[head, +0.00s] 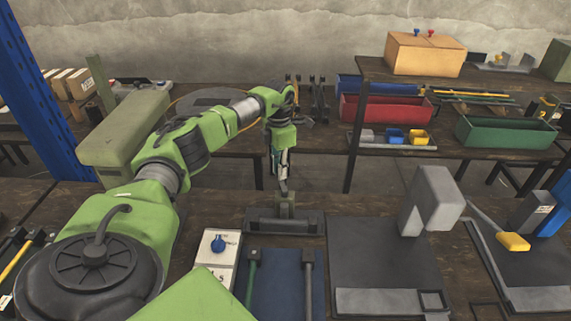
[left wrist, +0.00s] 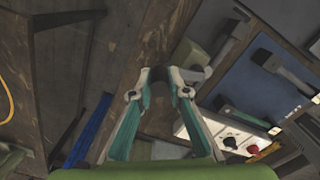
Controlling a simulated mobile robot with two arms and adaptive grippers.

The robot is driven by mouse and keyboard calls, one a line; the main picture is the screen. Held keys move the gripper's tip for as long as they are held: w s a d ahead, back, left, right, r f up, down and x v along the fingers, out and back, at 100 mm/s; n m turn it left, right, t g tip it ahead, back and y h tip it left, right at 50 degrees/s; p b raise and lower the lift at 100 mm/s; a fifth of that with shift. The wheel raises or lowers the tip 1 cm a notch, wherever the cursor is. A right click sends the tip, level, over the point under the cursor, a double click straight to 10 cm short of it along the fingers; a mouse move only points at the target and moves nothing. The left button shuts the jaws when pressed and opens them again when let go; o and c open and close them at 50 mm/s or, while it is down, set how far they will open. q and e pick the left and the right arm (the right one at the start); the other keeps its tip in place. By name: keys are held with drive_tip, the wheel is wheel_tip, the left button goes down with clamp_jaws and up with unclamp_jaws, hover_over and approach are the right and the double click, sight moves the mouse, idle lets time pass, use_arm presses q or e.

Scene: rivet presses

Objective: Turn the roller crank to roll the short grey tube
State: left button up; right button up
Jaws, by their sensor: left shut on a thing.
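My left gripper (head: 283,184) reaches over the workbench and points down at a small device, which I take to be the roller (head: 285,222). It has a dark base and an olive upright block. In the left wrist view the fingers (left wrist: 160,84) are closed around a dark rounded piece (left wrist: 158,74), which looks like the crank handle. The rest of the crank is hidden by the gripper. I cannot make out the short grey tube in either view. My right gripper is not in view.
In front of the roller are a blue mat (head: 281,303) with two hammer-like tools and a white box (head: 207,262) with a blue knob. A grey press (head: 431,197) stands to the right. Red (head: 384,110) and green (head: 507,133) bins stand on the back table.

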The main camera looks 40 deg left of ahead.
use_arm(q)
drive_tip(key=shift+w+d, duration=0.4)
drive_tip(key=shift+w, duration=0.25)
drive_tip(key=shift+w+d, duration=0.4)
drive_tip(key=shift+d, duration=0.25)
drive_tip(key=shift+w+d, duration=0.4)
drive_tip(key=shift+d, duration=0.2)
drive_tip(key=shift+c, duration=0.2)
drive_tip(key=shift+o, duration=0.2)
drive_tip(key=shift+d, duration=0.35)
drive_tip(key=shift+d+f+p, duration=0.15)
drive_tip(key=shift+d+p, duration=0.05)
drive_tip(key=shift+p, duration=0.2)
drive_tip(key=o, duration=1.7)
drive_tip(key=shift+o, duration=0.2)
wheel_tip(320, 180, up, 7)
drive_tip(key=p, duration=0.5)
